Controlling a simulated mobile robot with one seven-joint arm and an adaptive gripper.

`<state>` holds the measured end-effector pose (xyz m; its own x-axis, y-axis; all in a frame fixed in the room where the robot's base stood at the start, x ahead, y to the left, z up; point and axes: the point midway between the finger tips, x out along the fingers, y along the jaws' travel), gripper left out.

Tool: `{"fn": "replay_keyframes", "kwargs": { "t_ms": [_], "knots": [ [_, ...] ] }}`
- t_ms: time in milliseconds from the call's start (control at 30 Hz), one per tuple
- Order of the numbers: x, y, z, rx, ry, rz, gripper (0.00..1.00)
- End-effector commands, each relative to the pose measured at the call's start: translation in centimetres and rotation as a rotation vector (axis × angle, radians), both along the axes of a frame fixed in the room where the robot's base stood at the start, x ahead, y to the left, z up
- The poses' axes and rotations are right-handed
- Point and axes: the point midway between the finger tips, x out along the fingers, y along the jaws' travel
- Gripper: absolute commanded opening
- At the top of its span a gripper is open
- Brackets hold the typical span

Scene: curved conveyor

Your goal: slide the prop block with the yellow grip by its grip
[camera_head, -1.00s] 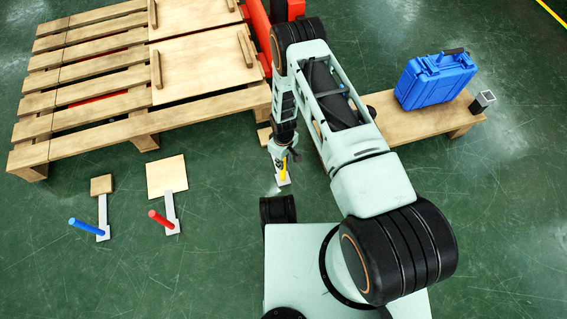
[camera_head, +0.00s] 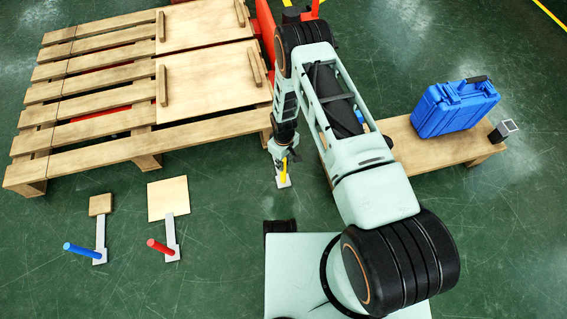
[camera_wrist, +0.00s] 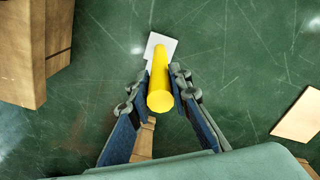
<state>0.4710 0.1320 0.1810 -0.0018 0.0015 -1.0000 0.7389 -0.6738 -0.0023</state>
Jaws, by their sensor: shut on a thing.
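The yellow grip (camera_wrist: 160,90) stands up from a pale plate (camera_wrist: 162,45) on the floor. In the head view the yellow grip (camera_head: 284,170) and its plate (camera_head: 283,181) show just below the wrist. My gripper (camera_wrist: 160,75) has a finger on each side of the grip and is shut on it. A wooden piece (camera_wrist: 146,138), seemingly the block of this prop, shows partly between the fingers in the wrist view. In the head view my arm hides that end.
Two other props, with a blue grip (camera_head: 82,249) and a red grip (camera_head: 160,246), lie at left. A wooden pallet (camera_head: 90,144) stands behind them. A low bench (camera_head: 440,150) with a blue case (camera_head: 455,107) is at right. Open floor lies between.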

Motion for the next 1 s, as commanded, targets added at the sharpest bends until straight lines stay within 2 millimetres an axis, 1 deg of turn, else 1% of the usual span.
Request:
{"fn": "replay_keyframes", "kwargs": {
  "t_ms": [367, 400, 533, 567, 867, 1000],
  "knots": [
    [0.1, 0.0, 0.0, 0.001, -0.002, -0.001, 0.0],
    [0.1, 0.0, 0.0, 0.001, -0.002, -0.001, 0.22],
    [0.1, 0.0, 0.0, 0.0, -0.001, -0.001, 0.37],
    [0.1, 0.0, 0.0, 0.0, -0.001, -0.001, 0.39],
    [0.0, 0.0, 0.1, 0.0, 0.0, -0.001, 0.39],
    [0.1, 0.0, 1.2, 0.0, -0.001, -0.001, 0.39]
  ]
}}
